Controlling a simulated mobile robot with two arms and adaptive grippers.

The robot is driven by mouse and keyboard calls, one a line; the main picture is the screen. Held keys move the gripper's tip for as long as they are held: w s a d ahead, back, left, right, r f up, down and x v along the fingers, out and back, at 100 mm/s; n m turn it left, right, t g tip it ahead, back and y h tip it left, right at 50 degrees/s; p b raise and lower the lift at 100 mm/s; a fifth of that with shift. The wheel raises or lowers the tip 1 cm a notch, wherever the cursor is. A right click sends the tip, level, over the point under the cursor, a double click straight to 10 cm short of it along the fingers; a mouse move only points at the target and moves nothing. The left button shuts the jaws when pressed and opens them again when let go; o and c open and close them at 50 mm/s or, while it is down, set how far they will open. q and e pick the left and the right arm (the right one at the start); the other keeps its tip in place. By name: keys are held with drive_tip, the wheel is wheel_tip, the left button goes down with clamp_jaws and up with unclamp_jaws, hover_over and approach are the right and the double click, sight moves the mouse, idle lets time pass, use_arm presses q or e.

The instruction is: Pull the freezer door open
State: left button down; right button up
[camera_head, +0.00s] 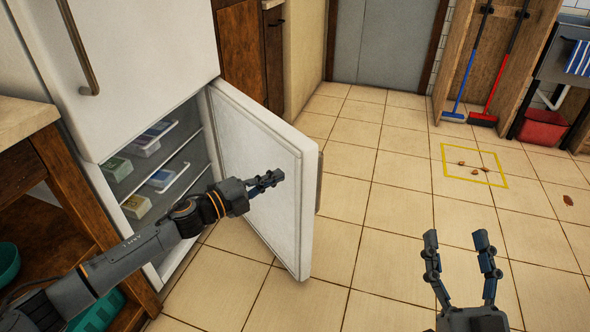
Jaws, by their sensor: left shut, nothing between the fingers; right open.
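The white freezer door (255,155) is the lower door of the fridge and stands wide open, swung out to the right. Its handle (319,183) shows along the door's outer edge. The open freezer compartment (185,165) shows shelves with several packages. My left gripper (277,177) is shut and empty, in front of the door's inner face; I cannot tell whether it touches the door. My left arm crosses in front of the compartment and hides part of it. My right gripper (457,240) is open and empty over the floor at the lower right, apart from the door.
The upper fridge door (130,60) is closed. A wooden shelf unit (60,185) stands at the left. A yellow floor square (475,165) holds brown bits. A broom cupboard (490,60) and red bucket (543,127) are at the back right.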

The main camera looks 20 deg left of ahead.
sight(304, 163)
use_arm(q)
drive_tip(key=b+x, duration=0.1)
drive_tip(key=x, duration=0.4)
drive_tip(key=shift+w+d, duration=0.15)
drive_tip(key=shift+w, duration=0.1)
drive_tip(key=shift+w+d, duration=0.35)
drive_tip(key=shift+w, duration=0.15)
use_arm(e)
drive_tip(key=shift+s+d+r+t+y, duration=0.1)
drive_tip(key=shift+s+r+t+y, duration=0.05)
drive_tip(key=shift+s+r+t, duration=0.5)
drive_tip(key=shift+s+a+r+t+y, duration=0.1)
drive_tip(key=shift+s+r+t+y, duration=0.15)
drive_tip(key=shift+r+t, duration=0.4)
drive_tip(key=shift+s+d+r+t+y, duration=0.1)
drive_tip(key=shift+s+r+t, duration=0.4)
drive_tip(key=shift+r, duration=0.4)
use_arm(q)
drive_tip(key=shift+d, duration=0.1)
